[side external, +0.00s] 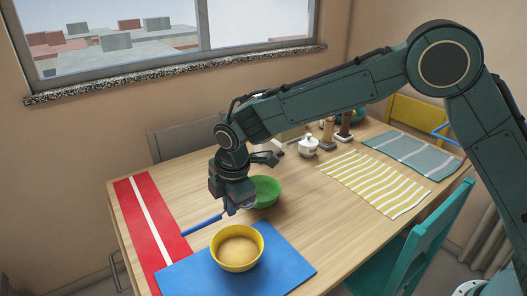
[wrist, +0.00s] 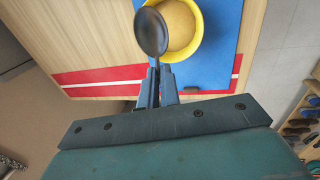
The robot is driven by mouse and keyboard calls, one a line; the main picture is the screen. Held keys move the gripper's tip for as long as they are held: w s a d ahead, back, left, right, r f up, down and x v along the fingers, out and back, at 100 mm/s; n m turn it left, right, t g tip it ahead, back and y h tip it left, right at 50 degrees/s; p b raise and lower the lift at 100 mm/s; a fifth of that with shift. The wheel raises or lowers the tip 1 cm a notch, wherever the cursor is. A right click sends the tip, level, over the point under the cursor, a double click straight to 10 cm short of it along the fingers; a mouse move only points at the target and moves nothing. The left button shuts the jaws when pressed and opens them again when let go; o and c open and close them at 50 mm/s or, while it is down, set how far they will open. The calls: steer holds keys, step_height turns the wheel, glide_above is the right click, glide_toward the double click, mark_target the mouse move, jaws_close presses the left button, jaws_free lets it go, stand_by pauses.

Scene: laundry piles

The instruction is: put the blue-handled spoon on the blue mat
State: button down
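The blue-handled spoon (side external: 201,225) is in my gripper (side external: 231,207), held above the table near the back edge of the blue mat (side external: 288,265). Its blue handle sticks out to the left toward the red runner. In the wrist view its dark spoon bowl (wrist: 150,32) extends past the fingertips (wrist: 156,76) and overlaps the yellow bowl in the picture. The fingers look closed around the spoon; part of the handle is hidden behind them. The blue mat lies flat at the front of the table and also shows in the wrist view (wrist: 212,62).
A yellow bowl (side external: 238,262) with tan contents stands on the blue mat. A red runner (side external: 135,205) with a white stripe lies left. A green bowl (side external: 267,190) stands behind the gripper. A yellow-striped cloth (side external: 375,183) lies right. The blue mat's right part is bare.

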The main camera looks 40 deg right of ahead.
steer(key=s+d+r, duration=0.1)
steer(key=s+d, duration=0.3)
steer(key=s, duration=0.7)
steer(key=shift+s+r, duration=0.3)
steer(key=shift+r, duration=0.05)
glide_above(273, 287)
steer(key=f, duration=1.6)
steer(key=shift+s+a+f, duration=0.1)
steer(key=shift+s, duration=0.15)
steer(key=shift+f, duration=1.9)
steer(key=shift+f, duration=0.1)
steer(key=c, duration=1.6)
jaws_free()
